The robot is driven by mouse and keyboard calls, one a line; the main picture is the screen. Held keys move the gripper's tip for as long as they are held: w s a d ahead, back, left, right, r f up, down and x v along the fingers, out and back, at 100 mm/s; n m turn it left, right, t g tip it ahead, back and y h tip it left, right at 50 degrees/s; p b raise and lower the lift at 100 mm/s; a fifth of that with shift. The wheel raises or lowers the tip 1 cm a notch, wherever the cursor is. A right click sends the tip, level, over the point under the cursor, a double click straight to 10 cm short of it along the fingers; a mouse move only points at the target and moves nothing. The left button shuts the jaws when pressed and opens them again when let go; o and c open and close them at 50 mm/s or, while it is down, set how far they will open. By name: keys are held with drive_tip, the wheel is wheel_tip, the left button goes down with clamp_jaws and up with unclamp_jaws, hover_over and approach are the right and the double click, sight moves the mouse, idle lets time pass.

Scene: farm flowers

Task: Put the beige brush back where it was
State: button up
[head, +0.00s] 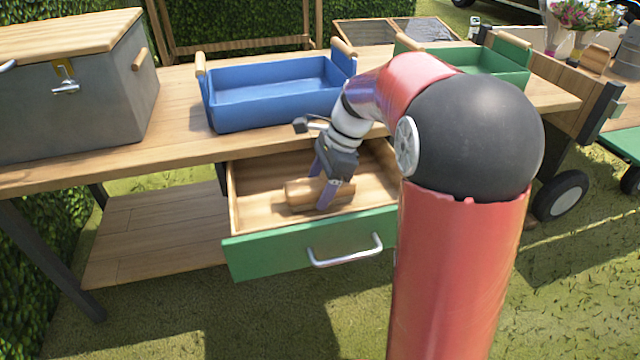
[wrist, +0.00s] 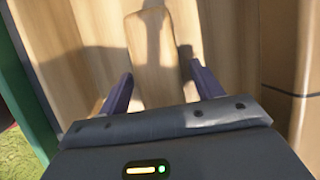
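The beige wooden brush (head: 302,194) lies in the open green-fronted drawer (head: 285,250), on its wooden floor. In the wrist view the brush (wrist: 150,45) extends away from between my fingers; its bristles cannot be made out. My gripper (head: 325,188) reaches down into the drawer and straddles the brush. In the wrist view my gripper (wrist: 162,80) has its two purple fingers spread, one on each side of the brush, with narrow gaps visible. Part of the brush is hidden behind a finger in the head view.
A blue tray (head: 275,92) and a green tray (head: 480,68) stand on the wooden table (head: 185,105) above the drawer. A grey chest (head: 75,100) stands at left. The drawer walls surround my gripper closely. Flowers (head: 585,15) stand at far right.

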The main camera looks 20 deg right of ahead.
drive_tip(key=shift+r, duration=0.1)
drive_tip(key=p+v, duration=0.2)
drive_tip(key=v, duration=0.9)
drive_tip(key=shift+r+p, duration=0.1)
drive_tip(key=shift+p, duration=0.3)
drive_tip(key=s+a+n, duration=0.1)
drive_tip(key=s+n, duration=0.1)
drive_tip(key=s, duration=0.1)
drive_tip(key=s+a+r+n+t+h, duration=0.1)
drive_tip(key=s+n, duration=0.2)
drive_tip(key=s, duration=0.1)
drive_tip(key=s+a+r+n+t+h, duration=0.1)
drive_tip(key=s+n, duration=0.1)
drive_tip(key=s, duration=0.2)
drive_tip(key=shift+n, duration=0.4)
drive_tip(key=s+a+f+n+t+h, duration=0.1)
drive_tip(key=s+f+n, duration=0.4)
drive_tip(key=s+n, duration=0.5)
drive_tip(key=s+t+h, duration=0.1)
drive_tip(key=t, duration=0.1)
drive_tip(key=shift+t, duration=0.3)
drive_tip(key=shift+f, duration=0.1)
